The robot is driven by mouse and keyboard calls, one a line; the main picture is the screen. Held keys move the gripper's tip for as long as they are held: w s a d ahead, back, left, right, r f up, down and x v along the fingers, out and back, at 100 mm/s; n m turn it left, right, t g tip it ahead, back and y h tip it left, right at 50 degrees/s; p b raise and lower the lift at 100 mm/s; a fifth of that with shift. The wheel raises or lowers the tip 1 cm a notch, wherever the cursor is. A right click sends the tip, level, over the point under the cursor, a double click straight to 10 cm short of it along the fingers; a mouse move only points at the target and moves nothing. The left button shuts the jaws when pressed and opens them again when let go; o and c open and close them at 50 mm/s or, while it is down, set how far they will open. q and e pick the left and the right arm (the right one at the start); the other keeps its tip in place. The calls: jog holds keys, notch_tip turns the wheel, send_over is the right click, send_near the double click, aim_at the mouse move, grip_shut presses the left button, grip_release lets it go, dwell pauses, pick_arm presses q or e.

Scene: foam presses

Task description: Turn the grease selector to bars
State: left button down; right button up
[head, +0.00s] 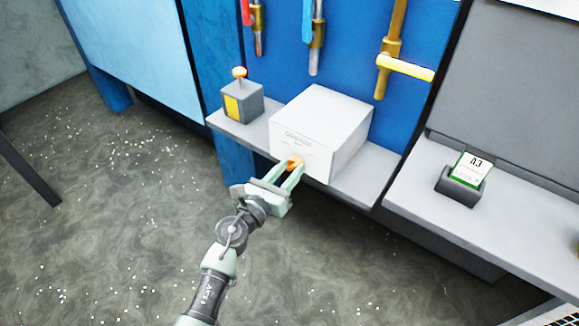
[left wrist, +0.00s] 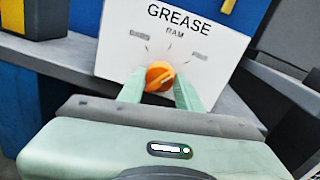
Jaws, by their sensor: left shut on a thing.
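The grease selector is a white box (head: 318,118) on a grey shelf, with an orange knob (left wrist: 159,76) on its front. In the left wrist view the box front (left wrist: 122,42) reads "GREASE", with "RAM" above the knob and a smaller label to each side, too blurred to read. A pale line on the knob runs slantwise; I cannot tell surely which label it points to. My left gripper (head: 293,170) is shut on the knob, one finger on each side; it also shows in the left wrist view (left wrist: 160,92). My right gripper is not in view.
A grey and yellow box with an orange-topped plunger (head: 238,88) stands left of the selector. Pipes with red, blue and yellow handles (head: 405,68) hang on the blue panel behind. A card holder (head: 459,188) sits on the right-hand ledge. The floor in front is open.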

pick_arm(q)
jog(key=n+p, duration=0.2)
jog(key=shift+r+n, duration=0.1)
jog(key=shift+n, duration=0.2)
jog(key=n+p, duration=0.2)
jog(key=n, duration=0.2)
jog(key=shift+a, duration=0.1)
jog(key=n+p, duration=0.2)
jog(key=n, duration=0.2)
jog(key=shift+n+g, duration=0.4)
jog(key=shift+n+h+p, duration=0.4)
jog(key=shift+n+p, duration=0.4)
jog(key=shift+n, duration=1.2)
jog(key=c, duration=1)
grip_release()
jog(key=shift+o, duration=0.2)
